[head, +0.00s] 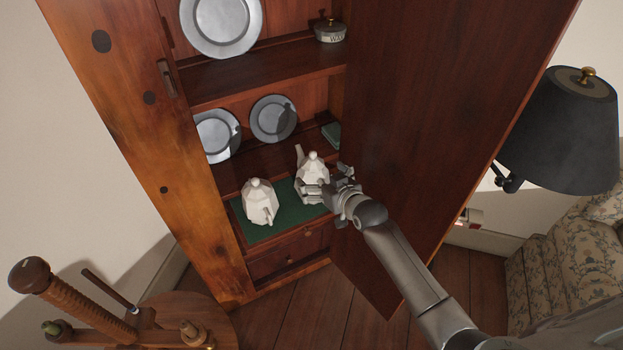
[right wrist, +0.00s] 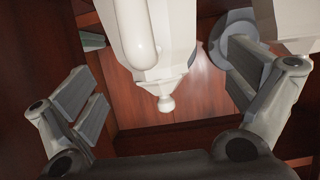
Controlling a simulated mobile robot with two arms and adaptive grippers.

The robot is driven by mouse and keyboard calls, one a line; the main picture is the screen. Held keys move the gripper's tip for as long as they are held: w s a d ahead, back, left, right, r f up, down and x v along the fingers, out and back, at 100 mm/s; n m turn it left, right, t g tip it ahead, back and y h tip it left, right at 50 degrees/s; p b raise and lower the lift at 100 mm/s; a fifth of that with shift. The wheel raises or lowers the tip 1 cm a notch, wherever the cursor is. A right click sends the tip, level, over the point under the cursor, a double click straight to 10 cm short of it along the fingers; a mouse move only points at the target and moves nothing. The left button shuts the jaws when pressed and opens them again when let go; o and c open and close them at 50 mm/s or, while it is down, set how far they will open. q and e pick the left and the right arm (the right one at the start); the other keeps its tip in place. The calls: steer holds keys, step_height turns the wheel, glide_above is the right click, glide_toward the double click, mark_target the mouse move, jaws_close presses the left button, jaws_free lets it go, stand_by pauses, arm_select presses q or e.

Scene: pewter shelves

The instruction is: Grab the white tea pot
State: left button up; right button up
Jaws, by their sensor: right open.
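Two white faceted teapots stand upright on a green mat (head: 283,218) on the lower cabinet shelf. The right teapot (head: 313,167) has its spout up at the left, and my right gripper (head: 326,188) is in front of its right side, partly hiding it. In the right wrist view this pot (right wrist: 160,45) appears inverted, lid knob downward, between the two spread fingers. The fingers look apart from it; contact cannot be seen clearly. The left teapot (head: 260,202) stands free of the gripper; a white piece at the upper right (right wrist: 300,22) is probably it. My left gripper is not in view.
Pewter plates (head: 273,119) lean behind the teapots. A lidded pot (head: 329,31) sits on the shelf above. A black lamp (head: 565,130) is at the right.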

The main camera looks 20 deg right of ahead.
steer(key=shift+x, duration=2.3)
steer(key=shift+d, duration=0.15)
steer(key=shift+c, duration=0.4)
steer(key=c, duration=1.2)
steer(key=shift+w+r, duration=0.15)
steer(key=shift+c, duration=0.5)
steer(key=shift+r, duration=0.1)
